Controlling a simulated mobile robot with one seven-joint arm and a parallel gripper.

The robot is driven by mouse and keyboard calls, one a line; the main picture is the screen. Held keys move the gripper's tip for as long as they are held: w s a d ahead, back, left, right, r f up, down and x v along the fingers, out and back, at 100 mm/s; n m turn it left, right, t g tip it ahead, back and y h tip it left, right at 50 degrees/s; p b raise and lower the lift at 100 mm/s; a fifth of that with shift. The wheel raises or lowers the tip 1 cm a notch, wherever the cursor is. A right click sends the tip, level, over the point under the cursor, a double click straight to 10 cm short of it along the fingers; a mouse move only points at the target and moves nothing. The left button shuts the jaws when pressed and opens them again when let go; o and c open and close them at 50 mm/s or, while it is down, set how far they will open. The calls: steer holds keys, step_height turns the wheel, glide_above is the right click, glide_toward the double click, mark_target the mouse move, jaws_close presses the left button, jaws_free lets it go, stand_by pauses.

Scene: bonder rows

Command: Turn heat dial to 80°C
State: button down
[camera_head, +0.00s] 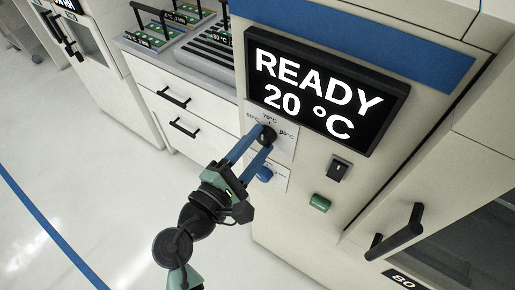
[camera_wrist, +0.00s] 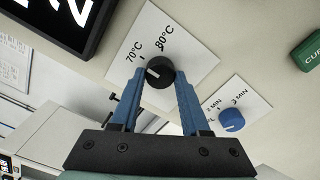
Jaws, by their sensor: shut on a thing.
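The heat dial is a round black knob (camera_wrist: 160,72) on a white label plate (camera_wrist: 185,50) printed with 70°C and 80°C in the wrist view. Its white mark faces left, not at the 80°C print. The knob also shows in the head view (camera_head: 267,134), below the display. My gripper (camera_wrist: 161,80) has its two blue fingers on either side of the knob and is shut on it. The left finger hides part of the plate. The display (camera_head: 320,95) reads READY 20 °C.
A blue knob (camera_wrist: 231,120) with minute markings sits below the dial, close to my right finger in the wrist view. A black switch (camera_head: 339,168) and a green button (camera_head: 320,203) are to the right. A door handle (camera_head: 397,233) juts out lower right.

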steer(key=m+b, duration=0.5)
steer(key=m, duration=0.2)
steer(key=shift+f+b, duration=0.15)
steer(key=shift+b, duration=0.25)
steer(key=shift+r+m+b, duration=0.2)
steer(key=shift+m+b, duration=1.65)
steer(key=shift+m, duration=0.65)
steer(key=shift+c, duration=1.9)
jaws_free()
steer(key=v, duration=1.3)
